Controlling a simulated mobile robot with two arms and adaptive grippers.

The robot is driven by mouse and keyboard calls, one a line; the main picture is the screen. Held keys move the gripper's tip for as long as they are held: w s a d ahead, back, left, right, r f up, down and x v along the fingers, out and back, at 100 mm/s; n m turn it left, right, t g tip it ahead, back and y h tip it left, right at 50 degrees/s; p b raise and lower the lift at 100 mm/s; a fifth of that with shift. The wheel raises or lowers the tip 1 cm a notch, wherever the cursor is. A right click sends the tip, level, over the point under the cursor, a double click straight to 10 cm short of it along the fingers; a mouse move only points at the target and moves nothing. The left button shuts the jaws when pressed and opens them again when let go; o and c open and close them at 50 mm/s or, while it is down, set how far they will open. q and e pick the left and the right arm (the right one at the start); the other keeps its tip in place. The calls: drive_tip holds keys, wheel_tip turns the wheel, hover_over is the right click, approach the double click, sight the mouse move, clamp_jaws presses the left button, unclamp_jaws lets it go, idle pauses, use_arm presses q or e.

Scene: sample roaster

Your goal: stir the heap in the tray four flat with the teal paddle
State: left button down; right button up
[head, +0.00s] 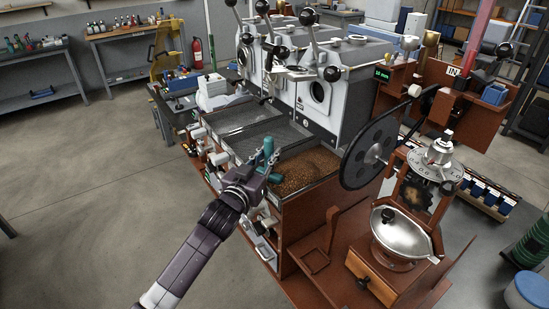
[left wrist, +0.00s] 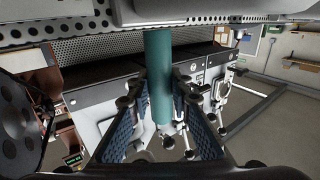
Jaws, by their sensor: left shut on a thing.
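The teal paddle (head: 268,147) is upright in my left gripper (head: 262,171), at the left side of the bean-filled tray. In the left wrist view its teal handle (left wrist: 158,75) stands between the two blue fingers of my left gripper (left wrist: 160,120), which is shut on it. The paddle's lower end is hidden. Brown beans (head: 308,170) lie in the rightmost tray (head: 318,191), which I take for tray four. They cover much of its floor; how high they heap is hard to tell. My right gripper is not in view.
Empty metal trays (head: 238,118) lie to the left, below the white roaster drums (head: 320,92). A large black wheel (head: 370,145) stands close to the right of the bean tray. A silver bowl (head: 408,232) sits on the wooden grinder at the right. The floor at left is clear.

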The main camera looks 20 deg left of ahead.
sight(268, 137)
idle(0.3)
use_arm(q)
drive_tip(key=s+d+p, duration=0.1)
drive_tip(key=s+d, duration=0.2)
drive_tip(key=d, duration=0.2)
drive_tip(key=shift+s, duration=0.4)
drive_tip(key=shift+w+a+p, duration=0.2)
drive_tip(key=shift+w+a, duration=0.8)
drive_tip(key=shift+a, duration=0.3)
drive_tip(key=shift+w+a+p, duration=0.2)
drive_tip(key=shift+w+a, duration=0.8)
drive_tip(key=shift+a, duration=0.25)
drive_tip(key=shift+r, duration=0.15)
wheel_tip(268, 137, up, 6)
drive_tip(key=p, duration=0.6)
